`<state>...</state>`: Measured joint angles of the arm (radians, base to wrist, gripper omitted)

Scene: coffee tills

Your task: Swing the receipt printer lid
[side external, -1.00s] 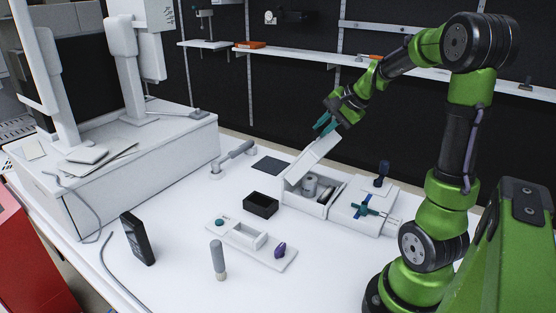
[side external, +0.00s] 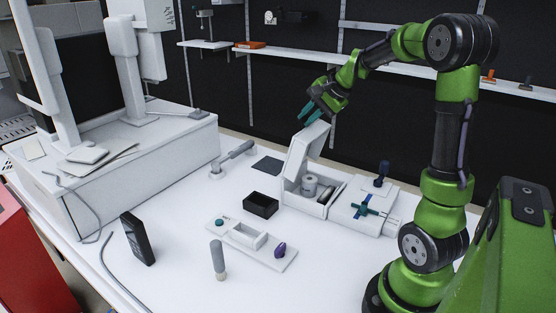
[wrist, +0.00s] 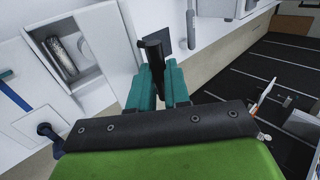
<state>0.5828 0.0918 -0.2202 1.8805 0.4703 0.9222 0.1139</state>
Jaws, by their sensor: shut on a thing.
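The receipt printer (side external: 318,208) is a white box on the white table, open on top, with a paper roll (side external: 309,186) inside. Its white lid (side external: 303,155) stands steeply raised on the box's left part. My gripper (side external: 308,116) is at the lid's upper edge, its teal fingers pointing down. In the wrist view, the gripper (wrist: 159,85) has its fingers shut around a dark bar (wrist: 153,52) that appears to be the lid's handle. The exact contact is partly hidden by the fingers. The roll (wrist: 64,58) also shows in the wrist view.
A white unit with a teal cross-shaped handle (side external: 365,209) stands right of the printer. A dark pad (side external: 268,165) lies left of the lid.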

